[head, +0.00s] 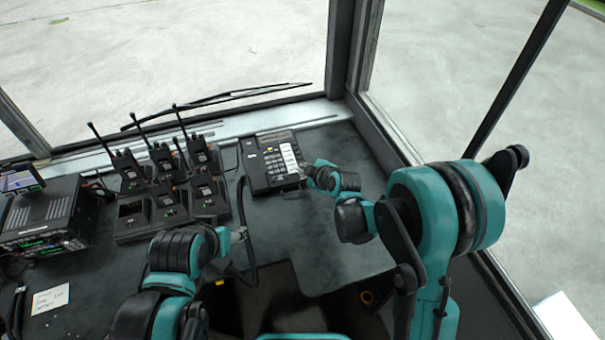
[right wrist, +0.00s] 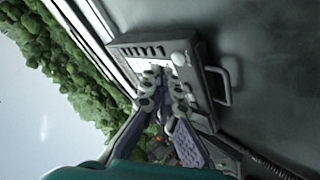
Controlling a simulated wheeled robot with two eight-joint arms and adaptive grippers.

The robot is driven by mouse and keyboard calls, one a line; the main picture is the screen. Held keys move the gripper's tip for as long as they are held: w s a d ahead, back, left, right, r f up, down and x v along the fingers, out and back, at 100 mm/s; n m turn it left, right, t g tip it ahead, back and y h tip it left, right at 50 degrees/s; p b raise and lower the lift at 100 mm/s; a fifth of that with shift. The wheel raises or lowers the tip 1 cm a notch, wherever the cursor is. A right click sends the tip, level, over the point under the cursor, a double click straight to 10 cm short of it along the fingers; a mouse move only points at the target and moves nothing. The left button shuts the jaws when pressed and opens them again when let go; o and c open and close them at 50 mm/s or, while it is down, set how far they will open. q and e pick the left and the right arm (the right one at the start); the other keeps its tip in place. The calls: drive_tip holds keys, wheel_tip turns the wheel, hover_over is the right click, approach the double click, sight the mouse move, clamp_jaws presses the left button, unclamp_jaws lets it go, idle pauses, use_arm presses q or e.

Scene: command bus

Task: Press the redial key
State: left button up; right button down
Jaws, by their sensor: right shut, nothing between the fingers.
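A dark desk phone (head: 261,178) with light keys and a pale strip down its right side sits on the console below the windshield. It also shows in the right wrist view (right wrist: 202,92), turned sideways. The labels are too small to read, so I cannot tell which key is redial. My right gripper (head: 304,168) is shut and empty at the phone's right edge. In the right wrist view its fingertips (right wrist: 161,74) are over the key face and hide part of it; contact is unclear. My left gripper (head: 241,235) is over the console, below and left of the phone, its fingers too small to judge.
Several handheld radios with antennas stand in a charger (head: 150,229) left of the phone. A radio unit (head: 45,215) with a lit display is at far left. A black cable (head: 243,215) runs down from near the phone.

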sight(305, 181)
drive_tip(key=r+p, duration=0.2)
drive_tip(key=r, duration=0.1)
drive_tip(key=r+p, duration=0.1)
drive_tip(key=shift+s+d+r, duration=0.1)
drive_tip(key=shift+s+r, duration=0.2)
drive_tip(key=shift+r, duration=0.05)
idle(0.5)
drive_tip(key=s+d+r+m+g+h, duration=0.1)
drive_tip(key=s+d+r+m+h, duration=0.1)
drive_tip(key=s+d+r+m, duration=0.9)
drive_tip(key=s+d+f+m+h, duration=0.1)
drive_tip(key=s+d+m, duration=0.1)
drive_tip(key=s, duration=0.6)
drive_tip(key=s+d+f+m+g+h, duration=0.1)
drive_tip(key=s+d, duration=0.3)
drive_tip(key=s, duration=0.4)
drive_tip(key=shift+s+d+m+g+h, duration=0.2)
drive_tip(key=shift+m+g+h, duration=0.1)
drive_tip(key=shift+m+h, duration=0.2)
idle(1.0)
